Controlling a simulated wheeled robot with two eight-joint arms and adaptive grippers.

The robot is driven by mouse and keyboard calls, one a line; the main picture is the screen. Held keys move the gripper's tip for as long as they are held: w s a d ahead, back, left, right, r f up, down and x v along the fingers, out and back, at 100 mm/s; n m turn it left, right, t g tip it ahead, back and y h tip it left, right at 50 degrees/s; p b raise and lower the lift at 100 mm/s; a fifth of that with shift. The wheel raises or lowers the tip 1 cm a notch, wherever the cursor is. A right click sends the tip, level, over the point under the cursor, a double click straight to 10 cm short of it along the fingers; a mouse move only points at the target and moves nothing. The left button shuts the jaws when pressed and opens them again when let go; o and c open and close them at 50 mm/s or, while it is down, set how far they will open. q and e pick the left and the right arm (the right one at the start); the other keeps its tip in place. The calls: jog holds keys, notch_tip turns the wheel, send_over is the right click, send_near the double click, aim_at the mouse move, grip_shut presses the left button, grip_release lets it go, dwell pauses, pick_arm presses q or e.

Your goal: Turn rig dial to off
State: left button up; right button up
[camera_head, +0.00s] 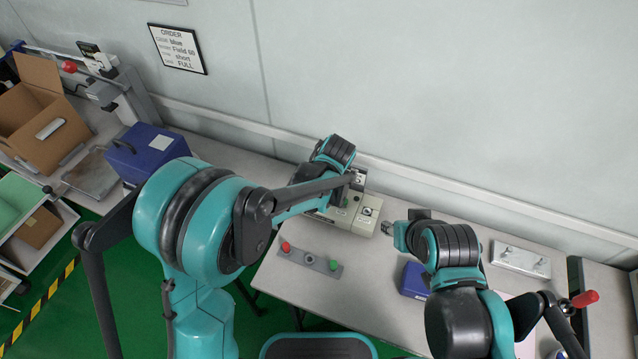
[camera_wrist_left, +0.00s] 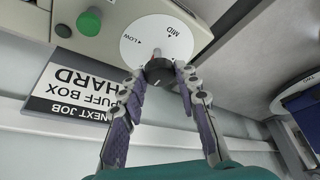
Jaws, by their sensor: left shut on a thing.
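The rig (camera_head: 345,217) is a beige box on the bench against the wall, partly hidden by my left arm. In the left wrist view its dial has a round white plate (camera_wrist_left: 185,32) with LOW and MID marks, and a dark knob (camera_wrist_left: 159,73). My left gripper (camera_wrist_left: 160,80) is shut on the knob, one finger on each side. A light pointer mark shows just above the knob, near the gap between LOW and MID. No OFF mark is readable. My right gripper (camera_head: 392,229) is to the right of the rig, apart from it; its fingers are unclear.
A green button (camera_wrist_left: 89,21) sits beside the dial, above a NEXT JOB sign (camera_wrist_left: 72,90). A button strip (camera_head: 309,260) lies in front of the rig. Blue cases stand left (camera_head: 148,152) and right (camera_head: 414,280). An order sign (camera_head: 178,49) hangs on the wall.

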pick_arm(q)
jog(key=o, duration=1.2)
jog(key=shift+c, duration=0.2)
jog(key=v, duration=1.2)
jog(key=s+a+r+m+t+h, duration=0.1)
jog(key=s+a+m+t, duration=0.2)
jog(key=s+a, duration=1.3)
jog(key=a+m, duration=0.1)
jog(key=a, duration=0.3)
jog(key=shift+s+r+m+h, duration=0.3)
jog(key=shift+s+h, duration=0.1)
